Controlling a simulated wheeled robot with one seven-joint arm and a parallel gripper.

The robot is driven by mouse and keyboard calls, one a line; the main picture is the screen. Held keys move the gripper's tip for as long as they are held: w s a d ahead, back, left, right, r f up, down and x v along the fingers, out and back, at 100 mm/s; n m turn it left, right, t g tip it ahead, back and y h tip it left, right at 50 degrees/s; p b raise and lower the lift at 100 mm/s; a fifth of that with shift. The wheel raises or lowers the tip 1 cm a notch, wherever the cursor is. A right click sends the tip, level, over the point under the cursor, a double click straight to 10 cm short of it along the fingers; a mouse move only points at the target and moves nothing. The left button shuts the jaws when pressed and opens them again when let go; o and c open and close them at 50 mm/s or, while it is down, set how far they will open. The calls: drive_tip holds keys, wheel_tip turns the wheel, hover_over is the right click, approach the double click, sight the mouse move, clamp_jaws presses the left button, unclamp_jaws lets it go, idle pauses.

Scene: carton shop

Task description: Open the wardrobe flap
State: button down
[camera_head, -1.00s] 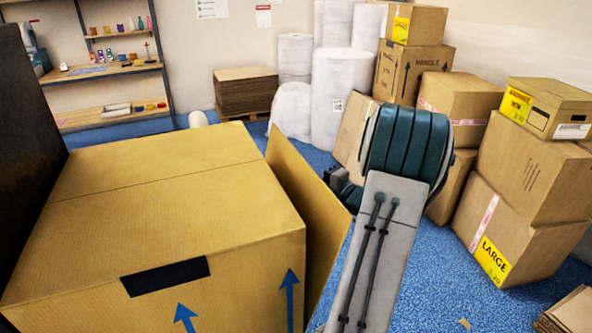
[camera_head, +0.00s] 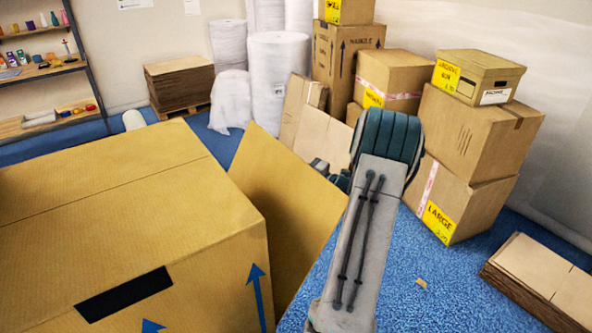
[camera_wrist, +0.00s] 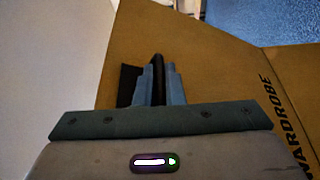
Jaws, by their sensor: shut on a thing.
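The wardrobe carton (camera_head: 95,215) is a large tan box with a black strip and blue arrows, at the left in the head view. Its flap (camera_head: 280,205) stands out from the carton's right side at an angle, partly open. The word WARDROBE is printed on the card at the right of that view. In the head view my arm hides most of the gripper and the flap's outer edge.
Stacked cartons (camera_head: 470,130) stand at the right, and flat card (camera_head: 545,280) lies at the lower right. White rolls (camera_head: 278,80), a pallet of card (camera_head: 180,85) and a shelf (camera_head: 45,70) are behind. Blue carpet (camera_head: 440,285) is mostly clear right of my arm.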

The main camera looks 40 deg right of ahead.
drive_tip(key=c, duration=1.5)
unclamp_jaws()
drive_tip(key=b+v, duration=0.3)
drive_tip(key=v, duration=1.1)
drive_tip(key=shift+w, duration=0.1)
